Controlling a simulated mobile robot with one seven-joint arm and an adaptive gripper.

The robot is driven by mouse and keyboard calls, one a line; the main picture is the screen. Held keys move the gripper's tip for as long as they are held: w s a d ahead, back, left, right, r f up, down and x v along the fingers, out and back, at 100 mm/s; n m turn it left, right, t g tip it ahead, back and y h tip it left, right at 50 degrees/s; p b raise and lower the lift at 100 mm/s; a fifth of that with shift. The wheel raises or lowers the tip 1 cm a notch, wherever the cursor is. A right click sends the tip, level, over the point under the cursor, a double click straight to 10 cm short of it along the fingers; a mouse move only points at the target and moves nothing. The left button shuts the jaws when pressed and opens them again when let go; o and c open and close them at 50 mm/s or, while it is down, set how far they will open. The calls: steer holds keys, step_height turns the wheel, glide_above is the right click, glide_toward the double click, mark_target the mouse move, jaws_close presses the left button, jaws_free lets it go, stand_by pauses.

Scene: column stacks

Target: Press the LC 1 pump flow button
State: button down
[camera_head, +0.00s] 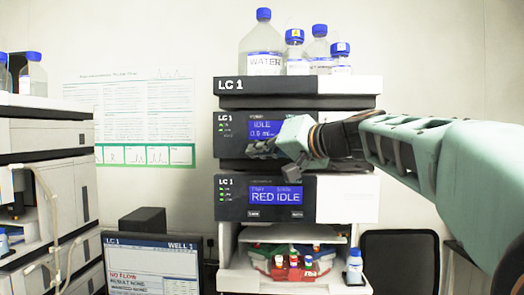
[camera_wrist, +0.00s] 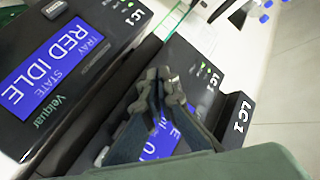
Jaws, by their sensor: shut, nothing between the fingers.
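The LC 1 pump module (camera_head: 230,146) is the dark-fronted unit in the middle of the stack. Its blue display (camera_head: 263,130) reads IDLE and a 0.5 flow line. My gripper (camera_head: 258,149) is shut and empty, in front of the lower part of this module. In the wrist view the shut fingers (camera_wrist: 160,80) lie across the pump's blue display (camera_wrist: 160,137) and hide part of it. The gripper covers the area under the display in the head view, so the flow button cannot be made out there. I cannot tell whether the fingertips touch the panel.
Below sits the tray module with a RED IDLE display (camera_head: 274,194), which also shows in the wrist view (camera_wrist: 46,62). Capped bottles (camera_head: 262,52) stand on top of the stack. Red-capped vials (camera_head: 294,261) sit underneath. A monitor (camera_head: 152,265) showing NO FLOW stands at lower left.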

steer(key=shift+w, duration=0.4)
stand_by(0.3)
steer(key=shift+s, duration=0.1)
steer(key=shift+s+b, duration=0.7)
steer(key=shift+s, duration=0.05)
